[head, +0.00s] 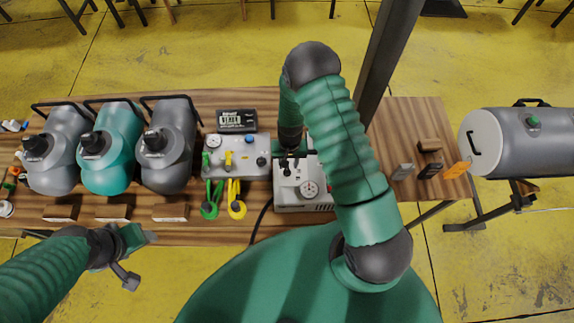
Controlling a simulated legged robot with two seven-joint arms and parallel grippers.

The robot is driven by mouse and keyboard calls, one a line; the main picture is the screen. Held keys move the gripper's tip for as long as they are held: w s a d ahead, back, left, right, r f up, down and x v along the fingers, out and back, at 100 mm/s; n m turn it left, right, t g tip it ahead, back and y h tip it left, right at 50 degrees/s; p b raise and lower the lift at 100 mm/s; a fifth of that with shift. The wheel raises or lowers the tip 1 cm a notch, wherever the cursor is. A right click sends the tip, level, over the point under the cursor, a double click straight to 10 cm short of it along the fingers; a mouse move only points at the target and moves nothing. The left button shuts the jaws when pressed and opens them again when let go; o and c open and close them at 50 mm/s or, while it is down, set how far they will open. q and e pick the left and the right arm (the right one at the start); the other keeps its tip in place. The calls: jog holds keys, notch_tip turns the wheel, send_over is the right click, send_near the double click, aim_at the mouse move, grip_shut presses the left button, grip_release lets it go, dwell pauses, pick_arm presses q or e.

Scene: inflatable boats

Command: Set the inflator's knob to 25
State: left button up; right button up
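The inflator seems to be the pale box (303,200) with a round dial gauge on the wooden table, just right of centre. Small dark fittings show on its top left; I cannot make out which is the knob or read its setting. My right gripper (291,153) points down over the box's back left part, close to these fittings. Whether it touches them, or is open or shut, cannot be told. My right forearm hides the box's right side. My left gripper (143,238) is over the table's front left edge, away from the inflator; its fingers are unclear.
Left of the inflator stands another pale box (250,168) with gauges, and green and yellow clips (236,205) before it. Three large jugs (168,160) fill the left. A black display (236,121) is behind. Small blocks (457,170) and a grey tank (535,140) are right.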

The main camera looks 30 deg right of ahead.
jog(key=shift+s+d+r, duration=0.1)
jog(key=shift+s+r, duration=0.05)
jog(key=shift+r, duration=0.45)
jog(key=shift+r+p, duration=0.3)
jog(key=shift+p, duration=0.15)
jog(key=shift+r, duration=0.3)
jog(key=shift+w+a+r+p, duration=0.3)
jog(key=shift+w+r+p, duration=0.25)
jog(key=shift+p, duration=0.2)
pick_arm(q)
jog(key=w+p+v, duration=0.1)
jog(key=p+v, duration=0.3)
jog(key=v, duration=0.2)
jog(key=shift+w+r, duration=0.15)
jog(key=shift+r, duration=0.35)
pick_arm(e)
notch_tip(320, 180, up, 11)
jog(key=shift+s, duration=0.2)
